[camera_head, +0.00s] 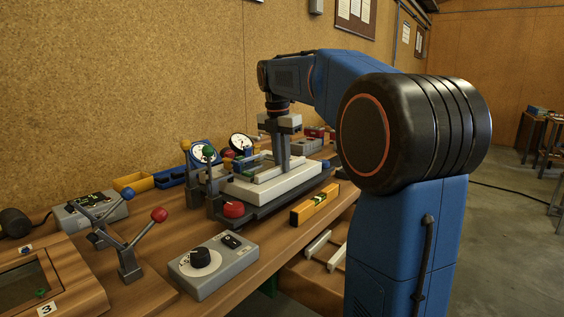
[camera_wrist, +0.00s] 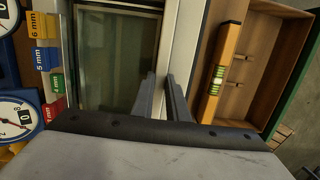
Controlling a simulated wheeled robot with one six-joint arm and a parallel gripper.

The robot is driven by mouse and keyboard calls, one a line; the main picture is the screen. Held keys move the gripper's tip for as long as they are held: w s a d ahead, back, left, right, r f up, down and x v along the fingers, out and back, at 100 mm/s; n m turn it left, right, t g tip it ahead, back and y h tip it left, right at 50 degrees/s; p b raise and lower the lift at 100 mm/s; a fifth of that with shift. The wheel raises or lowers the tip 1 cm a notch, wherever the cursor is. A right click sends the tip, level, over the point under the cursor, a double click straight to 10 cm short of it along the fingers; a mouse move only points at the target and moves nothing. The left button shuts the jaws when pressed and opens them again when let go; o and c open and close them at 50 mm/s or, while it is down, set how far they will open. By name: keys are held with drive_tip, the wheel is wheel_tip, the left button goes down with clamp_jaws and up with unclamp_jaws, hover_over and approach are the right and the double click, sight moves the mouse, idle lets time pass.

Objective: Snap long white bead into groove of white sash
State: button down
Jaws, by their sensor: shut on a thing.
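The white sash (camera_head: 300,182) lies flat on a dark base on the workbench. Its glass pane (camera_wrist: 117,60) and right-hand white rail (camera_wrist: 188,38) fill the middle of the wrist view. My gripper (camera_head: 283,168) points straight down over the sash; in the wrist view its two dark fingers (camera_wrist: 164,88) straddle a narrow white strip that runs along the rail. This strip appears to be the long white bead (camera_wrist: 166,55), held between the fingers. The fingers hide part of it, and I cannot tell whether it sits in the groove.
A yellow spirit level (camera_head: 313,205) lies at the bench's front edge, beside the sash. A grey control box (camera_head: 213,265) is at the near front. A wooden tray holds pale bars (camera_head: 322,246).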

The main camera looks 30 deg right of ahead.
sight(277, 167)
drive_tip(key=shift+r, duration=0.3)
drive_tip(key=shift+a, duration=0.15)
idle(0.6)
drive_tip(key=shift+f, duration=0.45)
idle(0.9)
drive_tip(key=shift+r, duration=0.15)
drive_tip(key=shift+r, duration=0.25)
drive_tip(key=c, duration=1.7)
unclamp_jaws()
drive_tip(key=shift+o, duration=0.2)
wheel_tip(277, 167, up, 17)
drive_tip(key=a, duration=0.2)
drive_tip(key=shift+s+r, duration=0.15)
drive_tip(key=shift+s, duration=0.15)
